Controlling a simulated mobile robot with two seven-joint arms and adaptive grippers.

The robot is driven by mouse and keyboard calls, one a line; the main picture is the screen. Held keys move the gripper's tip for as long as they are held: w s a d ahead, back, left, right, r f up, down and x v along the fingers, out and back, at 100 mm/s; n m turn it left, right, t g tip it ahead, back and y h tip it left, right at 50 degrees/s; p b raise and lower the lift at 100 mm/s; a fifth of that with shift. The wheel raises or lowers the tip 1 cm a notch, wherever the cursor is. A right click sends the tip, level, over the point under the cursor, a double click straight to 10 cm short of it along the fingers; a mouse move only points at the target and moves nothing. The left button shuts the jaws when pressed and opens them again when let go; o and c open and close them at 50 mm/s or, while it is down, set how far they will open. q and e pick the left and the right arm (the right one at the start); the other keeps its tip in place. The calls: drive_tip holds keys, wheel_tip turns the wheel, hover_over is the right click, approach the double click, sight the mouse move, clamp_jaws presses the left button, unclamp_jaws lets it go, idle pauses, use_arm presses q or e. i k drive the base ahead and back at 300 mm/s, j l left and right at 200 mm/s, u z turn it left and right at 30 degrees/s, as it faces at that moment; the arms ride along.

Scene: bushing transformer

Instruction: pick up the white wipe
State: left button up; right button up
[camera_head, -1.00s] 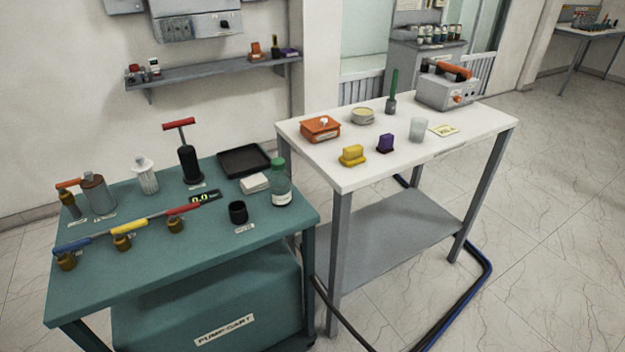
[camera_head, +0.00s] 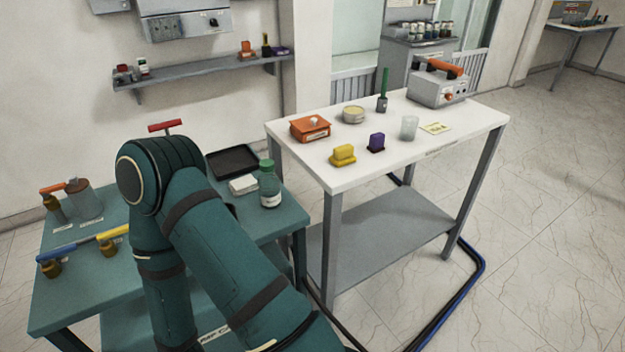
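The white wipe (camera_head: 243,185) is a small folded white pad. It lies on the teal pump cart (camera_head: 290,222), between the black tray (camera_head: 232,160) and the green-capped bottle (camera_head: 269,186). One of my teal arms rises from the bottom of the view, bends over the cart and runs back down out of the picture. Its bend is left of the wipe, and the wipe stays visible. Neither of my grippers is in view.
My arm hides the middle of the cart, including most of the red-handled pump (camera_head: 166,126). A white table (camera_head: 400,175) on the right holds an orange box (camera_head: 310,128), a yellow block (camera_head: 342,155) and other items.

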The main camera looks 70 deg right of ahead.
sight(246, 184)
drive_tip(key=z, duration=1.55)
